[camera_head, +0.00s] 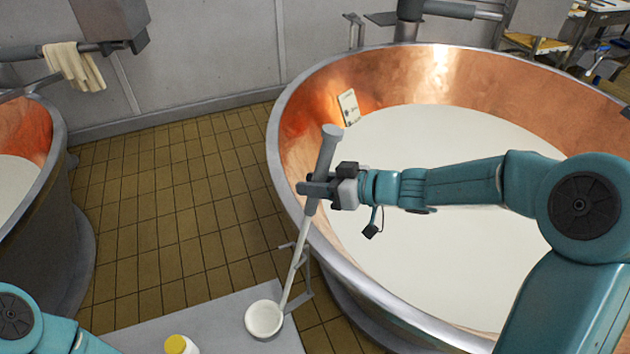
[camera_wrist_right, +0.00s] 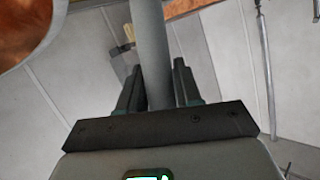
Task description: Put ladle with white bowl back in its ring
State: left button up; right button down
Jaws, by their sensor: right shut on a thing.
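The ladle has a grey handle (camera_head: 326,158), a thin pale shaft and a white bowl (camera_head: 264,319) at its lower end. My right gripper (camera_head: 312,189) is shut on the handle, near the left rim of the large copper vat. The ladle hangs tilted, bowl down and to the left, over a grey tabletop. In the right wrist view the handle (camera_wrist_right: 151,60) stands between the two dark fingers. A thin metal bracket (camera_head: 303,272) shows beside the shaft, outside the vat; I cannot tell whether it is the ring, or whether the shaft is in it. My left gripper is out of view.
The copper vat (camera_head: 440,75) holds white liquid, and a small white card sits on its inner wall. The grey tabletop (camera_head: 200,325) carries a yellow-capped bottle (camera_head: 180,345). A second vat (camera_head: 40,190) stands at left. Tiled floor lies between the vats.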

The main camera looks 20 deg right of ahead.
jog(key=c, duration=0.9)
grip_release()
jog(key=shift+s, duration=0.1)
jog(key=shift+o, duration=1)
